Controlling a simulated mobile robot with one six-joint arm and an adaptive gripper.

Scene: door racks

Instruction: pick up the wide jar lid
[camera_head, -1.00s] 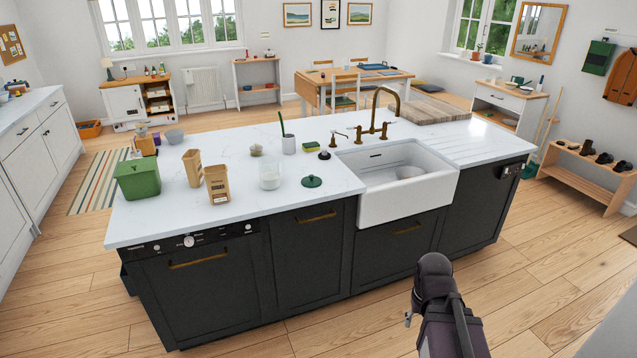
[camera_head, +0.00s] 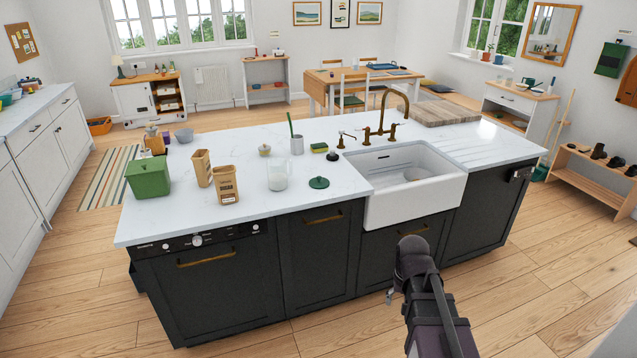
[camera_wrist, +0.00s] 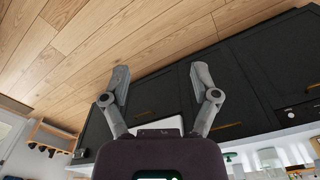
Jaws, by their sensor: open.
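The wide jar lid looks to be the dark green round lid with a small knob (camera_head: 319,182). It lies flat on the white island worktop (camera_head: 240,215), near the front edge and left of the sink. Beside it stands a clear glass jar (camera_head: 277,176). My gripper (camera_wrist: 160,78) is open and empty in the wrist view, its two fingers spread apart before the floor and dark cupboard fronts. In the head view my arm hides most of it. It is in front of the island, below worktop height and well apart from the lid.
A white sink (camera_head: 415,190) with a brass tap (camera_head: 385,120) is right of the lid. Two brown cartons (camera_head: 225,186) and a green bin (camera_head: 148,177) stand left. A sponge (camera_head: 319,148) and metal cup (camera_head: 297,144) are behind. Worktop around the lid is mostly clear.

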